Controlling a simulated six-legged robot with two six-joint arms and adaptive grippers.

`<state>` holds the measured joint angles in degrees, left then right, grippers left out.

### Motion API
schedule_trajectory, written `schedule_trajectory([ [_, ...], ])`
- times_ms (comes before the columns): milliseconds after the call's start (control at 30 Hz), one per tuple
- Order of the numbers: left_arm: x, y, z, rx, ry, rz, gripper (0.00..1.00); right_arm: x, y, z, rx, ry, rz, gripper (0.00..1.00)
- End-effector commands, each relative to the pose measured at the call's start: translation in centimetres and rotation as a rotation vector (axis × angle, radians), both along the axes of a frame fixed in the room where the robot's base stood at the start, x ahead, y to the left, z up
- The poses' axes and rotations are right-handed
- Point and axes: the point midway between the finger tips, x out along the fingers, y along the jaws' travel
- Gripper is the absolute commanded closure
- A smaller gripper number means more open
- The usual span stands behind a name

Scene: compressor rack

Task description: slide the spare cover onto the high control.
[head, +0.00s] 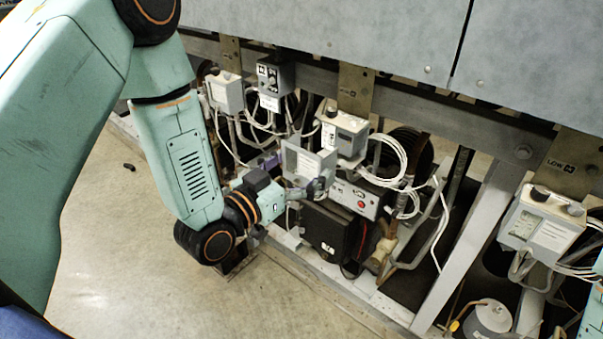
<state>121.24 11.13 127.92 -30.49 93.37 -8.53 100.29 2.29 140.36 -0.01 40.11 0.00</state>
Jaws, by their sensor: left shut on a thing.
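My left gripper (298,182) reaches in from the left and is shut on a grey, box-shaped cover (306,160). The cover is held upright, just left of and below a grey control box with a dark knob and a small dark display (345,131). That box hangs under a brass plate (355,88) whose lettering is too small to read; it is probably the high control. The cover overlaps its lower left in the picture; I cannot tell if they touch. My right gripper is not in view; only a teal part of my arm shows at the right edge.
White cables (388,160) loop right of the middle control. A grey box with a red button (354,198) and a black box (332,232) sit below.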

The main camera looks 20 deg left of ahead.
Motion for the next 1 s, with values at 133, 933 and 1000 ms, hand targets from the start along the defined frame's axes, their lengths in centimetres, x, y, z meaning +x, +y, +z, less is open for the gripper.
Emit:
schedule_trajectory([
  [133, 0.4, -0.4, 0.1, 0.003, 0.0, 0.0, 0.45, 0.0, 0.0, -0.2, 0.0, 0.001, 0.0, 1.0],
  [933, 4.1, -1.4, 0.0, 0.0, 0.001, 0.001, 0.45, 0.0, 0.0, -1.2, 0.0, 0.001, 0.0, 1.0],
  [1000, 4.1, -1.4, 0.0, 0.0, 0.001, 0.001, 0.45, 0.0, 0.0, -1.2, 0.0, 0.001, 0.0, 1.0],
])
